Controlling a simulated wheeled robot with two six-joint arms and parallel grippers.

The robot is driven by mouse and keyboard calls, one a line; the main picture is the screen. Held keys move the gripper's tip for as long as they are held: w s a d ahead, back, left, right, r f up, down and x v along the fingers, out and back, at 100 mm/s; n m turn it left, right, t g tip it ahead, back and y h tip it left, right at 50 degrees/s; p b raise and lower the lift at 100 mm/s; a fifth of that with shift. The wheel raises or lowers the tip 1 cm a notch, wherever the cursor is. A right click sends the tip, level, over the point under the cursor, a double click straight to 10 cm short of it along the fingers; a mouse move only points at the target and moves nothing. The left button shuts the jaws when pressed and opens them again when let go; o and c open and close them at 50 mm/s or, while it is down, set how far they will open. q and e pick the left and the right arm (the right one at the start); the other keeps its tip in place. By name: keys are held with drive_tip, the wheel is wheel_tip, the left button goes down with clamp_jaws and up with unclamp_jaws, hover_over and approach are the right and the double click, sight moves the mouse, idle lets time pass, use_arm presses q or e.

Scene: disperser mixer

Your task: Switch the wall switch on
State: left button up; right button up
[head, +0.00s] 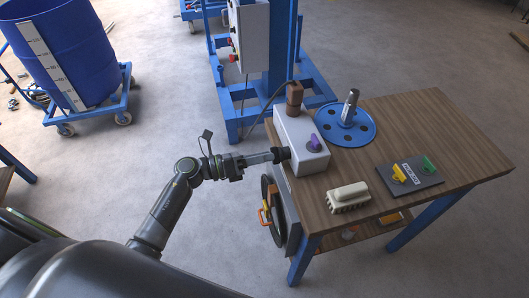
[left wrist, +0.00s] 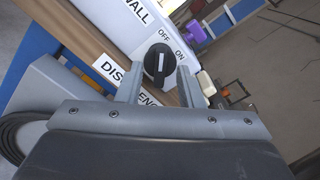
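The wall switch (left wrist: 160,63) is a black round knob with a white line, on the side of a light grey box (head: 290,130). In the left wrist view its line points up, toward the OFF label rather than the ON label. In the head view the switch (head: 283,154) shows as a small dark shape on the box's left side. My left gripper (head: 272,156) reaches it from the left. In the left wrist view its fingers (left wrist: 160,70) are apart, one on each side of the knob; whether they touch it is unclear. My right gripper is not in view.
The box stands on a wooden table (head: 440,115) with a purple knob (head: 314,143), a blue disc (head: 345,125), a cream block (head: 348,197) and a dark panel (head: 409,175). A dark wheel-like item (head: 268,205) hangs below. A blue drum (head: 62,50) stands far left.

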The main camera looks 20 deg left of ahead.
use_arm(q)
drive_tip(key=shift+w+d, duration=0.2)
drive_tip(key=shift+d, duration=0.15)
drive_tip(key=shift+c, duration=0.2)
clamp_jaws()
